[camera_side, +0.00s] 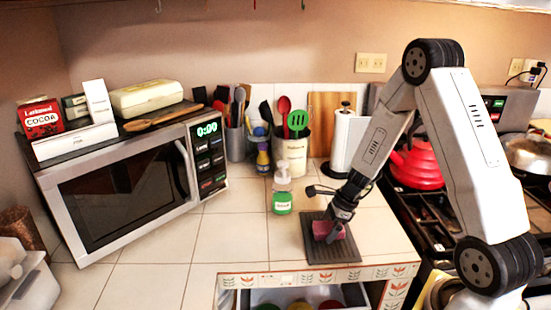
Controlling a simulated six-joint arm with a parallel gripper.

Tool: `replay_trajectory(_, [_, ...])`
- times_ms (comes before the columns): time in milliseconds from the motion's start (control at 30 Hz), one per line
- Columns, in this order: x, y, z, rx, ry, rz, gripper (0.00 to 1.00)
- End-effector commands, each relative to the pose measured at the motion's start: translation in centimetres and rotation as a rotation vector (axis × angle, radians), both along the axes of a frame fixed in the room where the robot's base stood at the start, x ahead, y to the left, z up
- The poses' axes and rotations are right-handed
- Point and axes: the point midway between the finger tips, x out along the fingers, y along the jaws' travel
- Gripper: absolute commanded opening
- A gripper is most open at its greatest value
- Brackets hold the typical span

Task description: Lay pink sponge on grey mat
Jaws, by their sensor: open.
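The grey mat (346,253) lies flat on the tiled counter near its front edge. The pink sponge (323,229) is over the mat, toward its back half, and appears to rest on it. My gripper (332,229) is right at the sponge, pointing down, with its jaws open. The dark fingers cover part of the sponge, and the exact gap between them and the sponge is too small to make out.
A soap bottle (282,189) with green liquid stands just left of the mat. A utensil crock (290,153) and paper towel roll (347,140) stand behind. A microwave (125,190) fills the left. An open drawer (300,296) is below the front edge. A red kettle (415,166) sits on the stove.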

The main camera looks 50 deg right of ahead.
Motion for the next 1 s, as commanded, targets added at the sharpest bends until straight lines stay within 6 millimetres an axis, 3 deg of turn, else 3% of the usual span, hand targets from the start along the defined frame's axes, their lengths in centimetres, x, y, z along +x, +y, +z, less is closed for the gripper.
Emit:
replay_trajectory(267, [-0.5,-0.6,1.9,-0.001,-0.003,-0.001,1.0])
replay_trajectory(1000, [-2.9,-3.0,10.1,-0.001,-0.002,0.0,1.0])
